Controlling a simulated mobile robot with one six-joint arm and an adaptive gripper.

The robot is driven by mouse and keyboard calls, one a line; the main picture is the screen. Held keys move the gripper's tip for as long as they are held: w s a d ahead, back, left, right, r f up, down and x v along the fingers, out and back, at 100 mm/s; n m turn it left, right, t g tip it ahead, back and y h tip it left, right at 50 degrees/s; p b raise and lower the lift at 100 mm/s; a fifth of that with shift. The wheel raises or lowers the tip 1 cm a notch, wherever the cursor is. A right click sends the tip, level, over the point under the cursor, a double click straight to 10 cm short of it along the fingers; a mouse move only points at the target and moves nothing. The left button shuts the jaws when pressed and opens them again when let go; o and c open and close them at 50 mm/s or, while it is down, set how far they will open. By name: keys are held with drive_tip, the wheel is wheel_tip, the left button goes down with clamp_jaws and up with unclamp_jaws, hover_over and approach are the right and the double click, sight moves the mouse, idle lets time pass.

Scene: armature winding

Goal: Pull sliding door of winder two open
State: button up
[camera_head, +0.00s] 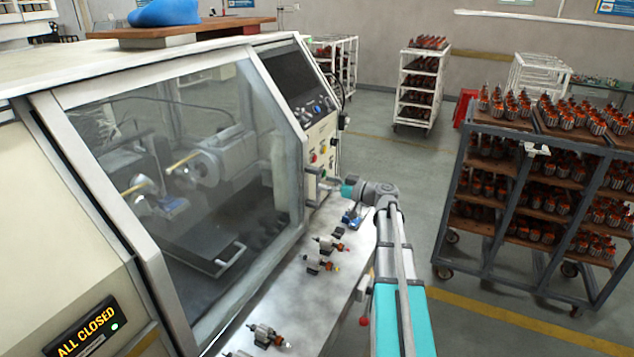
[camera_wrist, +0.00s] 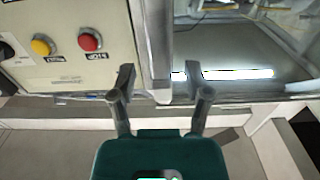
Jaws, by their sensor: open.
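The sliding door (camera_head: 190,190) of the winder is a large clear pane in a pale metal frame. It covers the front opening and looks shut. Its upright handle (camera_head: 313,186) is on the right edge, beside the control panel. My gripper (camera_head: 333,188) is at that handle, at the end of my outstretched arm. In the wrist view, my gripper (camera_wrist: 160,76) is open, with one finger on each side of a pale upright bar (camera_wrist: 156,50) at the door's edge. I cannot tell whether the fingers touch it.
The control panel (camera_head: 322,145) has coloured buttons. A ledge (camera_head: 318,290) below the door holds several small armatures. A loaded rack (camera_head: 480,185) stands on the right, with open floor between. An "ALL CLOSED" sign (camera_head: 86,328) is at lower left.

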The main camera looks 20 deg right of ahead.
sight(320, 181)
drive_tip(key=shift+x, duration=1.65)
